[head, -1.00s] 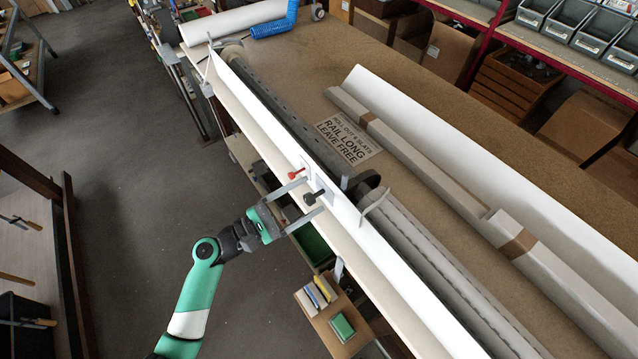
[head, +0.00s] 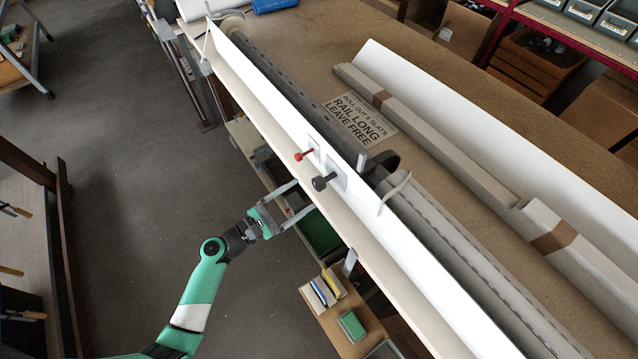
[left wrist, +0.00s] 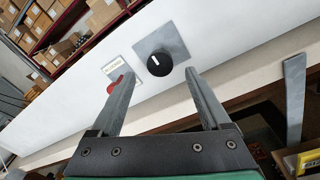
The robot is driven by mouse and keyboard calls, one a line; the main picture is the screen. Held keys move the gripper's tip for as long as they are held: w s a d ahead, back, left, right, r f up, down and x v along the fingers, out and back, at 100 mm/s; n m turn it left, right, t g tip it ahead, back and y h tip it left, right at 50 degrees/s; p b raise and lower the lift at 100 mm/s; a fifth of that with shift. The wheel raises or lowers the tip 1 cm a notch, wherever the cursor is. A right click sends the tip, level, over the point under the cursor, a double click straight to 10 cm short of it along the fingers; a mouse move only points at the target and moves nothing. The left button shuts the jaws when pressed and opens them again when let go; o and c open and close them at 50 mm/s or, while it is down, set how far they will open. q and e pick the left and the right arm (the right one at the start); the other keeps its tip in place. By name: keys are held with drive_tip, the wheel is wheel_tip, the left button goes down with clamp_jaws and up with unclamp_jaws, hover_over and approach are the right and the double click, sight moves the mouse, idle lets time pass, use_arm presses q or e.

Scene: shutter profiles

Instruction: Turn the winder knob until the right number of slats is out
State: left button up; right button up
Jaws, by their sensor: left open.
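The black winder knob (head: 320,183) stands out from a grey square plate on the long white board (head: 285,112). In the left wrist view the knob (left wrist: 160,63) carries a short white mark. A red-handled lever (head: 304,155) sits beside it, next to a small label (left wrist: 116,68). My left gripper (head: 305,196) is open and empty, in front of the board and apart from the knob; its fingers (left wrist: 159,76) frame the knob from a distance. A sign (head: 352,118) on the bench says to roll out slats, with "RAIL LONG" and "LEAVE FREE". My right gripper is not in view.
Grey slatted profile (head: 455,250) lies behind the board, beside a dark curled part (head: 383,164). Long wrapped cartons (head: 440,140) lie farther back on the bench. A low shelf with a green box (head: 351,325) is below the board.

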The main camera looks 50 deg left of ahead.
sight(315, 186)
use_arm(q)
drive_tip(key=w, duration=0.4)
drive_tip(key=w+b, duration=0.1)
drive_tip(key=w, duration=0.2)
drive_tip(key=shift+w+d, duration=0.1)
drive_tip(key=shift+d, duration=0.3)
clamp_jaws()
